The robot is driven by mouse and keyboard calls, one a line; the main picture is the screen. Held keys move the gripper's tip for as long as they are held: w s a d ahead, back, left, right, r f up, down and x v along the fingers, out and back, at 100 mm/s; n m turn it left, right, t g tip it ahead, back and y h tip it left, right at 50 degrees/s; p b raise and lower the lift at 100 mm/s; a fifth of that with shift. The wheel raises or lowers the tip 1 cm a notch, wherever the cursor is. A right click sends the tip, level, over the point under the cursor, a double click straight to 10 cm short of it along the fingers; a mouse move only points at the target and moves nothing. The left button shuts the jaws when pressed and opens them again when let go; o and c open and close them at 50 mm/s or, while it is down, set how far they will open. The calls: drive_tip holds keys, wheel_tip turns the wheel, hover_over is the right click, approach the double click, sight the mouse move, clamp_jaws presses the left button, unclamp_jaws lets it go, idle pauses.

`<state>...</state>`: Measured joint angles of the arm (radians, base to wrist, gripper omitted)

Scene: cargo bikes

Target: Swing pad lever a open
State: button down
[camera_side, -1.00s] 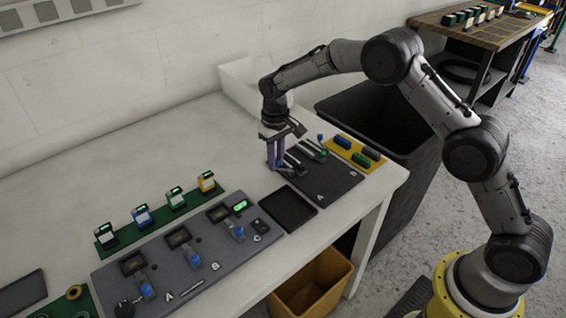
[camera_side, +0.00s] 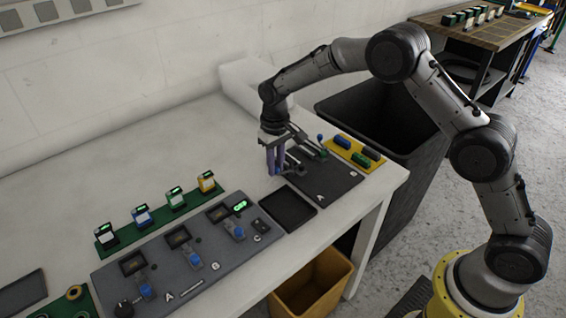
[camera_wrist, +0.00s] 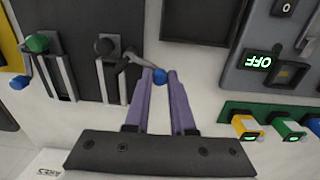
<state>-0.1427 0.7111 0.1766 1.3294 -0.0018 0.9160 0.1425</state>
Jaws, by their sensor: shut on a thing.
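Pad lever a is a dark arm ending in a blue ball knob. In the wrist view its knob (camera_wrist: 159,76) sits between the tips of my gripper (camera_wrist: 160,82), whose two purple fingers are shut on it. The lever's arm (camera_wrist: 133,60) runs left from the knob to a dark pivot beside two grey rails. In the side view my gripper (camera_side: 276,169) is low at the left edge of the dark lever board (camera_side: 325,183), and its fingers hide the knob. A second lever, with a green cap (camera_wrist: 37,43) and a blue knob (camera_wrist: 18,82), is farther left in the wrist view.
A yellow tray (camera_side: 347,146) with coloured pads lies behind the lever board. An empty black tray (camera_side: 287,208) and a grey control panel (camera_side: 160,245) with a lit display are nearby. A green strip (camera_side: 155,219) holds several small blocks. The table's rear left is clear.

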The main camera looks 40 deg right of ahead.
drive_tip(key=shift+s+a+f, duration=0.2)
drive_tip(key=shift+s+f, duration=0.35)
drive_tip(key=shift+s+a, duration=0.1)
drive_tip(key=shift+s, duration=0.45)
drive_tip(key=c, duration=0.9)
unclamp_jaws()
drive_tip(key=shift+d, duration=0.2)
drive_tip(key=shift+r, duration=0.3)
drive_tip(key=shift+w+a+r, duration=0.1)
drive_tip(key=shift+w+r, duration=0.05)
drive_tip(key=shift+r, duration=1.75)
drive_tip(key=shift+w+r, duration=0.15)
drive_tip(key=shift+r, duration=1.75)
